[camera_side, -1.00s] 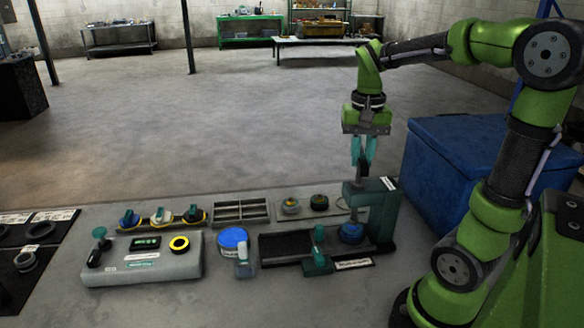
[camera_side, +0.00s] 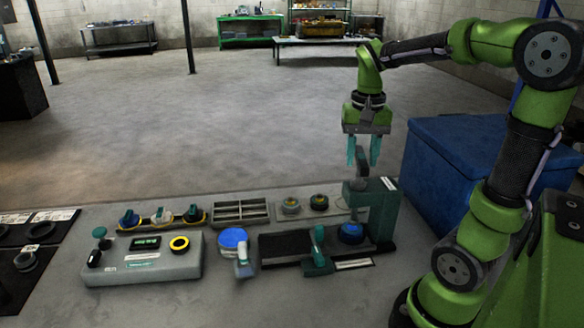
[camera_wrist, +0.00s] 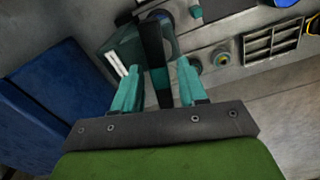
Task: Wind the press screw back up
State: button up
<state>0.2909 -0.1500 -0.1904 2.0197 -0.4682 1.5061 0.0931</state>
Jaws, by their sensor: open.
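The press (camera_side: 385,212) is a teal-green frame at the right of the bench, also seen in the wrist view (camera_wrist: 118,52). Its press screw (camera_side: 361,168) shows as a dark upright handle on top. In the wrist view the screw's dark bar (camera_wrist: 153,45) runs between my fingers. My gripper (camera_side: 362,152) points straight down over the screw with its two teal fingers spread apart. The fingers (camera_wrist: 157,88) stand either side of the bar, with gaps visible. A blue round part (camera_side: 351,232) sits under the press, partly hidden by its frame.
A blue chest (camera_side: 455,165) stands close right of the press. A dark slide bed with a teal lever (camera_side: 318,246) lies left of the press. A grey control box (camera_side: 145,260), slotted tray (camera_side: 240,212) and blue-lidded tub (camera_side: 233,238) stand further left.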

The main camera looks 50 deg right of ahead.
jog(key=shift+r, duration=2.75)
notch_tip(320, 180, up, 2)
jog(key=n, duration=0.3)
jog(key=shift+n, duration=0.4)
notch_tip(320, 180, down, 4)
jog(key=shift+f, duration=0.2)
jog(key=m, duration=0.4)
jog(key=shift+f, duration=1.6)
